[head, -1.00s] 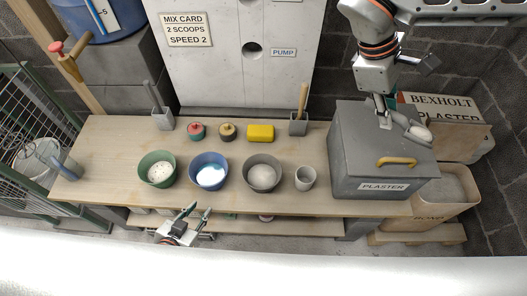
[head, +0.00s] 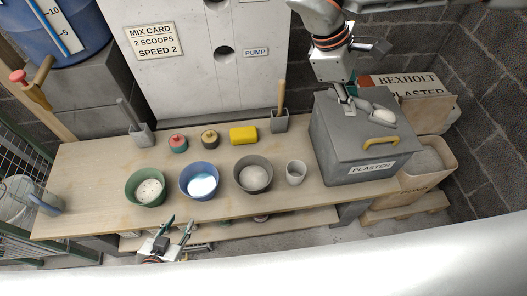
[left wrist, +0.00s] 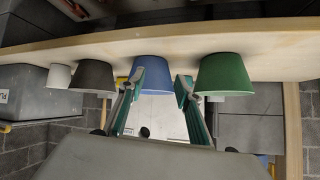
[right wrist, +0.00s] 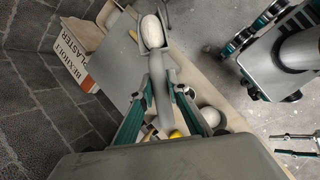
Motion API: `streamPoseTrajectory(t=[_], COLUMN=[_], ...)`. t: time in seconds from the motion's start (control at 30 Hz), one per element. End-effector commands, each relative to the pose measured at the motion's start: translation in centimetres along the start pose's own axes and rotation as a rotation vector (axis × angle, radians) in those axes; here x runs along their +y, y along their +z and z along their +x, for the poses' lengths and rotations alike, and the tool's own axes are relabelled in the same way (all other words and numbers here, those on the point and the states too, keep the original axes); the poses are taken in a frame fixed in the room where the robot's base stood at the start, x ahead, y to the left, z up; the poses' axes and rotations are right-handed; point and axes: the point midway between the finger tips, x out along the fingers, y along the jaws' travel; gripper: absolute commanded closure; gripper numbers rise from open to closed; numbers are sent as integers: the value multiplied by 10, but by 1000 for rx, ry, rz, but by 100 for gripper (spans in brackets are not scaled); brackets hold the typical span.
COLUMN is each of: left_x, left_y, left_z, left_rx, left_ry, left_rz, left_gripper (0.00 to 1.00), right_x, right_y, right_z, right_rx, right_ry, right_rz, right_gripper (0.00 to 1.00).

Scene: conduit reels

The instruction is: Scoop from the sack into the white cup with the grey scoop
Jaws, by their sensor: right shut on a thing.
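My right gripper (head: 350,98) is shut on the handle of the grey scoop (right wrist: 166,72). The scoop bowl holds a rounded heap of white powder (right wrist: 152,31) and is above the lid of the grey plaster box in the head view. The white cup (head: 296,172) stands upright on the bench, left of that box; its inside is hard to make out. The sack (head: 410,84), lettered BEXHOLT PLASTER, is behind the box and partly hidden by it. My left gripper (head: 175,226) is open and empty at the bench's front edge.
Grey (head: 253,187), blue (head: 200,195) and green (head: 134,202) bowls line the bench left of the cup. The grey plaster box (head: 334,150) rises at the right end. A beige bin (head: 410,181) stands beyond it. A grey holder (head: 280,124) with a wooden handle stands behind.

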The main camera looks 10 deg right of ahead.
Motion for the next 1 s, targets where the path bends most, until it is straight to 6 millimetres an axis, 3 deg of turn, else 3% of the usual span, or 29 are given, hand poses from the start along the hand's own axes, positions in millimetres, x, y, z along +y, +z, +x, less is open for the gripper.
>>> streamPoseTrajectory(t=[0.13, 0.23, 0.37, 0.5, 0.7, 0.83, 1.0], left_x=[2, 5, 8, 11, 14, 17, 17], left_y=[0, 0, 0, -4, -11, -12, -14], left_z=[1, 3, 6, 9, 10, 12, 12], left_rx=[2, 5, 15, 30, 55, 59, 64], left_ry=[0, 2, 6, 11, 24, 29, 29], left_rz=[-7, -11, -13, -11, 5, 5, 4], left_gripper=[60, 60, 60, 60, 60, 60, 60], right_x=[-1, -6, -18, -43, -84, -103, -112], right_y=[-14, -41, -95, -156, -221, -244, -255], right_z=[7, 21, 48, 78, 110, 120, 125], right_rx=[4, 14, 36, 66, 104, 119, 126], right_ry=[13, 36, 84, 137, 193, 215, 227], right_rz=[-25, -74, -170, -286, -417, -466, -492], right_gripper=[100, 100, 100, 100, 100, 100, 100])
